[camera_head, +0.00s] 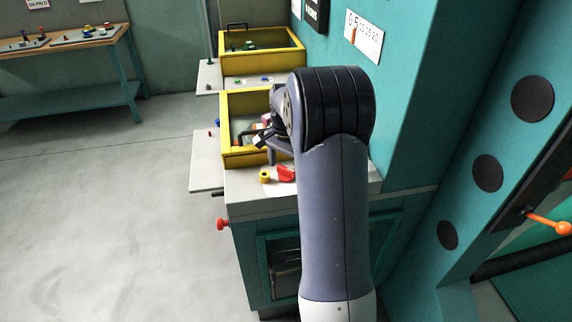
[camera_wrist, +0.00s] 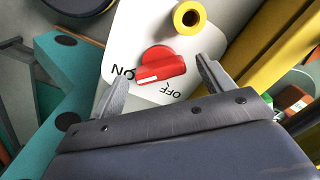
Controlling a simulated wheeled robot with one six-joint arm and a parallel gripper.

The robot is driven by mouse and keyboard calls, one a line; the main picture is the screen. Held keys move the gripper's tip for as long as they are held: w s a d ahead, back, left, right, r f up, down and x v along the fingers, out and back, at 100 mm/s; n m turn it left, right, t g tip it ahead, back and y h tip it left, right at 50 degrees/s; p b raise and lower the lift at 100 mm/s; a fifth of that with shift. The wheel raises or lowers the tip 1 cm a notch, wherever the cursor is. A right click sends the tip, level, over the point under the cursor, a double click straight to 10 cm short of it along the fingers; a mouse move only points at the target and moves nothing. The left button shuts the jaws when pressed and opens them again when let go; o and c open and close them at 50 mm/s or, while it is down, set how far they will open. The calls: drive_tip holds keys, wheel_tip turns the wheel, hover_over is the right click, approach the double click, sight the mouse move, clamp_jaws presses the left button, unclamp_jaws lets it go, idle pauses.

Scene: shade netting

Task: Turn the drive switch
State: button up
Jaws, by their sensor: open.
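The drive switch (camera_wrist: 160,68) is a red rotary knob on a white plate (camera_wrist: 122,42) marked ON and OFF. In the wrist view its white pointer line lies toward the ON lettering. The red knob also shows in the head view (camera_head: 286,174), on the near end of the counter, partly behind my arm. My gripper (camera_wrist: 162,82) is open, with one finger on each side of the knob in the wrist view. I cannot tell whether either finger touches it. In the head view my gripper (camera_head: 262,140) is mostly hidden by my own arm.
A yellow cylindrical part (camera_wrist: 188,18) stands beside the knob on the plate. Yellow-walled bins (camera_head: 258,104) line the counter behind. A red knob (camera_head: 222,223) sticks out from the cabinet's left side. An orange-handled lever (camera_head: 548,222) is at right. The floor at left is clear.

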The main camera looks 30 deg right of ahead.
sight(286, 168)
wheel_tip(286, 168, up, 11)
drive_tip(key=shift+f+b, duration=0.2)
drive_tip(key=shift+b, duration=0.25)
drive_tip(key=shift+f, duration=0.1)
wheel_tip(286, 168, down, 11)
drive_tip(key=shift+r+p, duration=0.1)
drive_tip(key=shift+p, duration=0.45)
drive_tip(key=shift+n, duration=0.3)
drive_tip(key=shift+r, duration=0.1)
